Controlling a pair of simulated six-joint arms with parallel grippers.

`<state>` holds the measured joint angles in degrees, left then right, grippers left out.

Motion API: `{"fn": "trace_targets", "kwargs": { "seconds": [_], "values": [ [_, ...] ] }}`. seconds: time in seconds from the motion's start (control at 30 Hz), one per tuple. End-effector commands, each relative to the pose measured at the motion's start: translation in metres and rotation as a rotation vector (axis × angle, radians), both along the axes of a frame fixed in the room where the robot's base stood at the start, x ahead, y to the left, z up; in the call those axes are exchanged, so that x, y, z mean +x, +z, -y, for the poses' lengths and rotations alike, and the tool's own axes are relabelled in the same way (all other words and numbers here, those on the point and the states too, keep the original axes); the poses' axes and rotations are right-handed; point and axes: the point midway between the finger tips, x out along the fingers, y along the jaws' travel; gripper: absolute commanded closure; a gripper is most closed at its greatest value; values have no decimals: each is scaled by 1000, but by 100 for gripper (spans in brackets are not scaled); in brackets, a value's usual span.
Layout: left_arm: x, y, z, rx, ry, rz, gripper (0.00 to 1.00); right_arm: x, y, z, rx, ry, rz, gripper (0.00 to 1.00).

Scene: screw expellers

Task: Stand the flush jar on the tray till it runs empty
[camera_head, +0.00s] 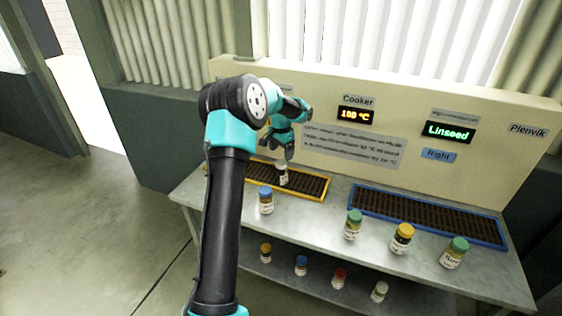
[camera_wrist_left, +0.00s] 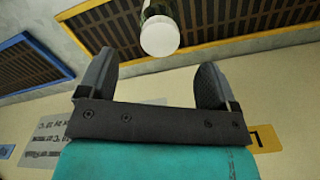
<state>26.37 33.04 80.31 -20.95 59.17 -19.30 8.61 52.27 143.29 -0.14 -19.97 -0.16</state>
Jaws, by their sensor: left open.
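A small jar (camera_head: 282,175) with a pale body and whitish top stands on the yellow-framed tray (camera_head: 318,196), directly below my left gripper (camera_head: 289,156). In the left wrist view the jar's round white end (camera_wrist_left: 160,36) faces the camera. It lies just beyond the fingertips, between their lines. My left gripper (camera_wrist_left: 152,72) is open, its two dark fingers apart with nothing between them. I cannot read the jar's label, so I cannot tell if it is the flush jar. My right gripper is out of view.
A blue-framed tray (camera_head: 430,216) lies to the right. Jars with blue (camera_head: 266,200), green (camera_head: 353,225), yellow (camera_head: 402,239) and green (camera_head: 454,253) lids stand along the front. Small jars (camera_head: 339,279) stand on the lower shelf. Signs read Cooker (camera_head: 357,101) and Linseed (camera_head: 448,132).

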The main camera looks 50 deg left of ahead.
Motion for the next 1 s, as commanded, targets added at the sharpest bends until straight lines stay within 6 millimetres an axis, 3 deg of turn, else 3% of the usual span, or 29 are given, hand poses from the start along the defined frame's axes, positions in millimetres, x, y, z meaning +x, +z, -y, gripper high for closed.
{"fn": "trace_targets", "kwargs": {
  "seconds": [0.1, 0.3, 0.83, 1.0],
  "values": [
    [0, 20, 0, 1, 0, 3, 16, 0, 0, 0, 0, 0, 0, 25],
    [0, 35, 0, 0, 0, 1, 16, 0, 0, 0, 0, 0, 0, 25],
    [0, 36, -1, 1, 0, 0, 16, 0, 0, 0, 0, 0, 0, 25],
    [-8, 25, -25, 40, 9, 0, 16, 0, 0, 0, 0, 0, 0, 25]
  ]
}}
